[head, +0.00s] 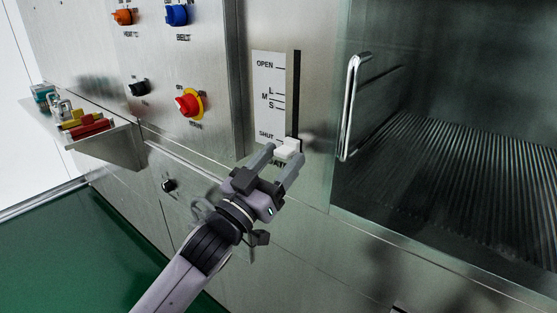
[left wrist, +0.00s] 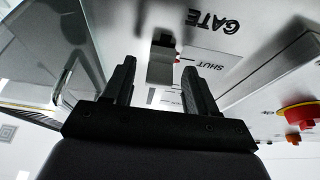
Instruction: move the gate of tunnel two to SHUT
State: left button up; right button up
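The gate slider's white knob (head: 288,148) is at the bottom of its dark vertical slot, beside the SHUT mark of the scale plate (head: 267,95). In the left wrist view the knob (left wrist: 160,66) shows as a grey block, with a small red pointer by the word SHUT. My left gripper (head: 283,154) is at the knob, with one finger on each side. In the left wrist view the gripper (left wrist: 158,72) is open, with gaps between its fingers and the knob. The tunnel number is not readable. My right gripper is not in view.
A glass door (head: 440,120) with a vertical metal handle (head: 350,108) stands just right of the slider. Left are an orange knob (head: 123,17), a blue knob (head: 177,14) and a red-on-yellow knob (head: 188,104). A small shelf (head: 115,143) with coloured items juts out farther left.

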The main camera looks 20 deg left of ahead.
pick_arm(q)
jog(key=v, duration=0.7)
jog(key=shift+b, duration=0.35)
jog(key=shift+s+f, duration=0.1)
jog(key=shift+f, duration=0.05)
jog(key=s+a+f+g+y+p, duration=0.1)
jog(key=s+f+g+y+p, duration=0.1)
jog(key=s+f+g+p, duration=0.3)
jog(key=s+a+f+n+g+y+p, duration=0.1)
jog(key=s+f+g+y+p, duration=0.2)
jog(key=s+f, duration=1)
notch_tip(320, 180, down, 8)
jog(key=g+p, duration=0.2)
jog(key=shift+a+n+g, duration=0.2)
jog(key=shift+n+g, duration=0.1)
jog(key=shift+s+r, duration=0.1)
jog(key=shift+r, duration=0.1)
